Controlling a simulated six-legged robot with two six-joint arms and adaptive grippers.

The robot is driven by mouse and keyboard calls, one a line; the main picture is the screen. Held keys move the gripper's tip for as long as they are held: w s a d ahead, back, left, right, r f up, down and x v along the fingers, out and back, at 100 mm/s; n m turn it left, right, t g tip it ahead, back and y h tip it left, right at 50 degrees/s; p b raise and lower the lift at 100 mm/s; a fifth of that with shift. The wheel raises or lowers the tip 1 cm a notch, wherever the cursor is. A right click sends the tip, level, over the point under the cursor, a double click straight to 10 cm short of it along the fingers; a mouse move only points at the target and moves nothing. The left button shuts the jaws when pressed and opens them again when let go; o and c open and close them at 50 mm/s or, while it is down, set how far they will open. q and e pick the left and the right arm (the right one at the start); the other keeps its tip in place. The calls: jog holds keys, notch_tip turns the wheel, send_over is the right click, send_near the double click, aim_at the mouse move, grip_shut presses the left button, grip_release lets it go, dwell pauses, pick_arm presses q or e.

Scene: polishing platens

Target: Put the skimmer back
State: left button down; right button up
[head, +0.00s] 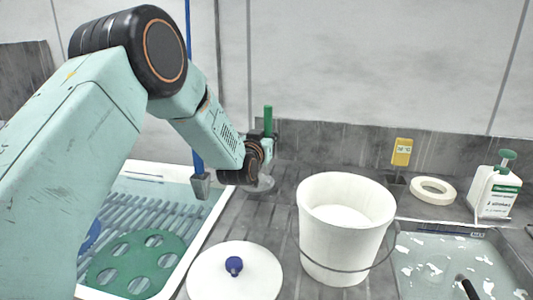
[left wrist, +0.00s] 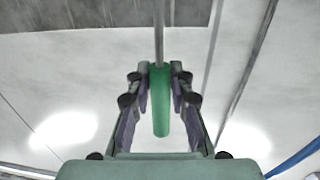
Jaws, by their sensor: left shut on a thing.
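My left gripper (head: 266,140) is shut on the green handle of the skimmer (head: 268,118) near the back wall, left of the white bucket. The handle stands roughly upright above the fingers. Below the wrist a pale rounded shape shows, perhaps the skimmer's head, partly hidden by my arm. In the left wrist view the green skimmer handle (left wrist: 160,112) lies between the two fingers of my left gripper (left wrist: 160,85), with a thin metal rod running on from it. My right gripper is not in view.
A white bucket (head: 312,225) stands right of the gripper. A white lid with a blue knob (head: 234,266) is in front. A blue pole (head: 190,100) with a grey end is left. A tape ring (head: 433,189), yellow tag (head: 402,152), bottle (head: 494,195) and wet tray (head: 402,278) are right.

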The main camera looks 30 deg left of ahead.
pick_arm(q)
jog(key=shift+s+d+f+b, duration=0.15)
jog(key=shift+d+f, duration=0.15)
jog(key=shift+f, duration=0.4)
jog(key=shift+s+d+f+b, duration=0.15)
jog(key=shift+d+f, duration=0.15)
jog(key=shift+f, duration=0.35)
jog(key=shift+w+a+f, duration=0.1)
jog(key=shift+w+a, duration=0.1)
jog(key=c, duration=1.5)
grip_release()
jog(key=shift+a+f, duration=0.2)
jog(key=shift+a, duration=0.05)
jog(key=o, duration=0.3)
jog(key=shift+s+d+r, duration=0.2)
jog(key=shift+d+r, duration=0.1)
jog(key=shift+d, duration=0.1)
jog(key=shift+w+a+f, duration=0.15)
jog(key=shift+a+f, duration=0.1)
jog(key=shift+a, duration=0.05)
jog(key=s+d+p, duration=0.1)
jog(key=s+d, duration=0.1)
jog(key=s, duration=1)
jog(key=shift+r, duration=0.3)
jog(key=shift+w+d, duration=0.1)
